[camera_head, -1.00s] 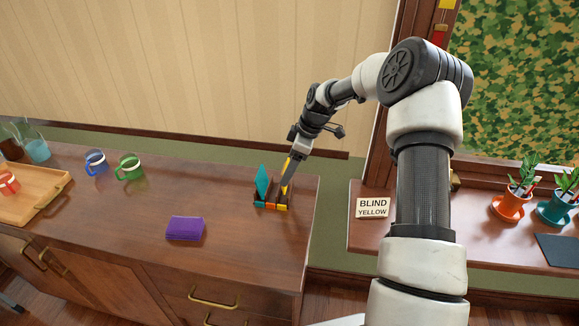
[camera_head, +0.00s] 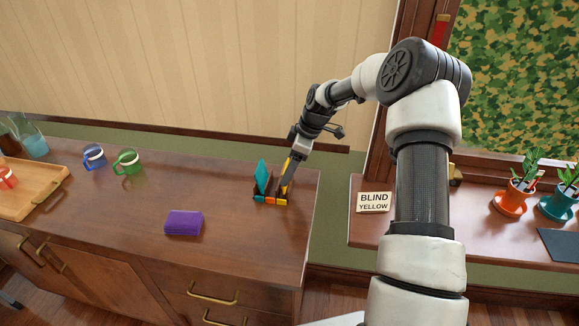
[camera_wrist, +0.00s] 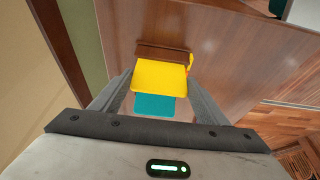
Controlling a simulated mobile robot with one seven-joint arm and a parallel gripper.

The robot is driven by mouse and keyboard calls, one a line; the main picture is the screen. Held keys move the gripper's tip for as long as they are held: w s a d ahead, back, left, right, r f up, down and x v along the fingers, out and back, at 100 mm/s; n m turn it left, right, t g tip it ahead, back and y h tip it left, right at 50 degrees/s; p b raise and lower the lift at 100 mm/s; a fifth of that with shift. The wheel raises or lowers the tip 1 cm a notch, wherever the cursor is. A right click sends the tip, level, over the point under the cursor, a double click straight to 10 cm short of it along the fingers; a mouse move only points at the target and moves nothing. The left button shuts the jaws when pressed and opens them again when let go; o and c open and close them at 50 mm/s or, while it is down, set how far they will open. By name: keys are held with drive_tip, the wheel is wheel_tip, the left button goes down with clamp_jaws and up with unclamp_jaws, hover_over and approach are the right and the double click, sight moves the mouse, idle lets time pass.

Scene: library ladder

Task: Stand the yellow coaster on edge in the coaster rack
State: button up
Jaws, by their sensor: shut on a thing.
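The yellow coaster (camera_head: 290,165) is held in my gripper (camera_head: 288,178), at the right part of the coaster rack (camera_head: 271,199). In the wrist view the yellow coaster (camera_wrist: 160,77) shows flat side on between the fingers. Its lower edge is hidden in the head view, so I cannot tell whether it touches the slot floor. The rack is small and dark, with teal, orange and yellow marks along its front. A teal coaster (camera_head: 262,176) stands on edge at its left end; it also shows beyond the yellow one in the wrist view (camera_wrist: 153,106).
The rack stands near the right end of the wooden cabinet top (camera_head: 110,210).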

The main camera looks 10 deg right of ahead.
drive_tip(key=shift+f+b, duration=0.45)
drive_tip(key=shift+f, duration=0.25)
drive_tip(key=o, duration=1.2)
drive_tip(key=p+v, duration=0.1)
drive_tip(key=v, duration=1.6)
drive_tip(key=shift+r, duration=0.25)
drive_tip(key=shift+d, duration=0.1)
